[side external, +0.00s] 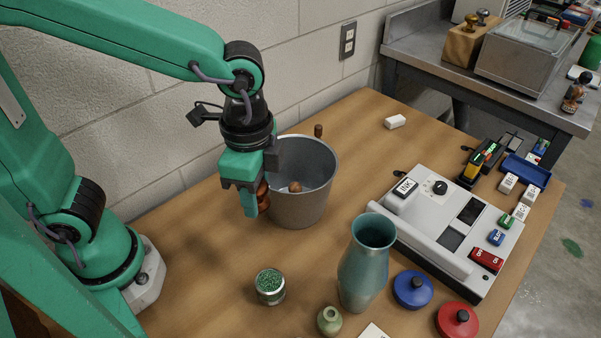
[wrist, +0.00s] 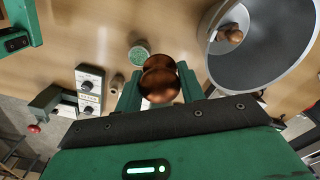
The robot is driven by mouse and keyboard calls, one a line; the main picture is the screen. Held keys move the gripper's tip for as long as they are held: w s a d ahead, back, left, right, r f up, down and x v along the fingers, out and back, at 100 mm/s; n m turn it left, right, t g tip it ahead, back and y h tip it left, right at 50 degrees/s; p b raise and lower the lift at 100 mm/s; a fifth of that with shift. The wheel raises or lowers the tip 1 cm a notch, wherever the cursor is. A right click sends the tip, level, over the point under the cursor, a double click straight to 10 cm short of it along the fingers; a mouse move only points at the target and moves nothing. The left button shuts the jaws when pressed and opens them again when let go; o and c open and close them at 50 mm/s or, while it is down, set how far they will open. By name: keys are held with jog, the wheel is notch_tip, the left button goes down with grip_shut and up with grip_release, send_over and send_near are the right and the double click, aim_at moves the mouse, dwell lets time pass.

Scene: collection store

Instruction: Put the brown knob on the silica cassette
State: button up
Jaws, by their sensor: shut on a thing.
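My gripper (side external: 256,204) is shut on the brown knob (side external: 263,197), a glossy turned piece. It holds the knob in the air in front of the grey bucket. In the wrist view the knob (wrist: 160,86) sits between the two green fingers. The silica cassette (side external: 270,290) is a small round clear container with green beads, standing on the table below and nearer the camera than the knob. The cassette also shows in the wrist view (wrist: 138,55), just beyond the knob and apart from it.
The grey bucket (side external: 300,209) stands close behind my gripper, with a brown rounded thing (side external: 295,187) inside. A teal vase (side external: 364,268) and a small green vase (side external: 329,321) stand right of the cassette. A white device (side external: 425,245) and blue and red lids lie further right.

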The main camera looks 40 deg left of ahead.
jog(key=s+d+m, duration=0.3)
jog(key=d, duration=0.2)
send_over(270, 281)
jog(key=shift+f, duration=4.55)
jog(key=shift+f, duration=0.1)
jog(key=shift+f, duration=1.85)
jog(key=shift+f, duration=0.15)
jog(key=o, duration=1.1)
